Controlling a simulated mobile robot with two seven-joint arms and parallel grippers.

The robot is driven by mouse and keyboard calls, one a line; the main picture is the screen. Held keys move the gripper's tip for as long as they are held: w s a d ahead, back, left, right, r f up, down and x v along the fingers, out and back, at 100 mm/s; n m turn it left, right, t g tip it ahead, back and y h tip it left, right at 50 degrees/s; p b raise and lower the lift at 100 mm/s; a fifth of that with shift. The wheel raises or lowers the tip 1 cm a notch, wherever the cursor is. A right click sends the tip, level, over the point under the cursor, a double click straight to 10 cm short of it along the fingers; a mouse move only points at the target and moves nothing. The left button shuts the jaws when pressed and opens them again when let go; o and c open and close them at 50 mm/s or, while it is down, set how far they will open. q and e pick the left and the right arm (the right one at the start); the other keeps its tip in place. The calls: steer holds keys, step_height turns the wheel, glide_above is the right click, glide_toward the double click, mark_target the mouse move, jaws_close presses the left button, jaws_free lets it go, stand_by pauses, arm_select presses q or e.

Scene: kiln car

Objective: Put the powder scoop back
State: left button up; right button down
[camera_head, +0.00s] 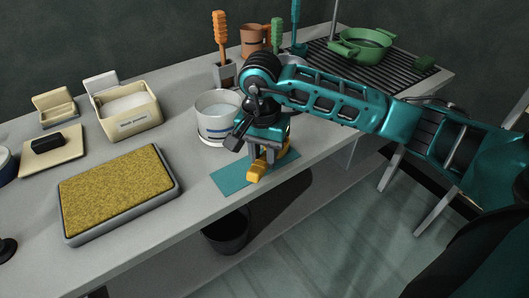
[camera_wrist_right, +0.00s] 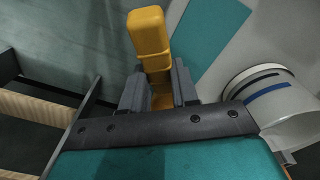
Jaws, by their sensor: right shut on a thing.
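My right gripper (camera_head: 268,158) is over the front edge of the grey bench, pointing down. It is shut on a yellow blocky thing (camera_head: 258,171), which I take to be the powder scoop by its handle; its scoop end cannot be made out. In the right wrist view the yellow thing (camera_wrist_right: 149,35) sits between the two grey fingers (camera_wrist_right: 158,88). A teal mat (camera_head: 228,180) lies below and beside it. A cream box with a printed label (camera_head: 130,122) and a raised lid holds white powder, further left. My left gripper is not in view.
A white pot with a blue stripe (camera_head: 213,130) stands close behind the gripper, left of it. A yellow-topped grey pad (camera_head: 118,190) lies front left. Brush-like tools (camera_head: 221,35) and a green pan (camera_head: 362,45) stand at the back. A dark bin (camera_head: 228,233) is below the bench.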

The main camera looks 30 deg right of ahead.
steer(key=shift+f+b, duration=0.6)
steer(key=shift+b, duration=0.05)
stand_by(0.8)
steer(key=c, duration=0.8)
jaws_free()
steer(key=shift+r, duration=0.1)
steer(key=shift+a+r+p, duration=0.15)
steer(key=shift+r+p, duration=2.3)
steer(key=shift+r, duration=1.45)
steer(key=shift+r, duration=0.1)
steer(key=r, duration=1.2)
steer(key=shift+s+a+r+p, duration=0.15)
steer(key=shift+a+r+p, duration=0.1)
steer(key=shift+r+p, duration=0.15)
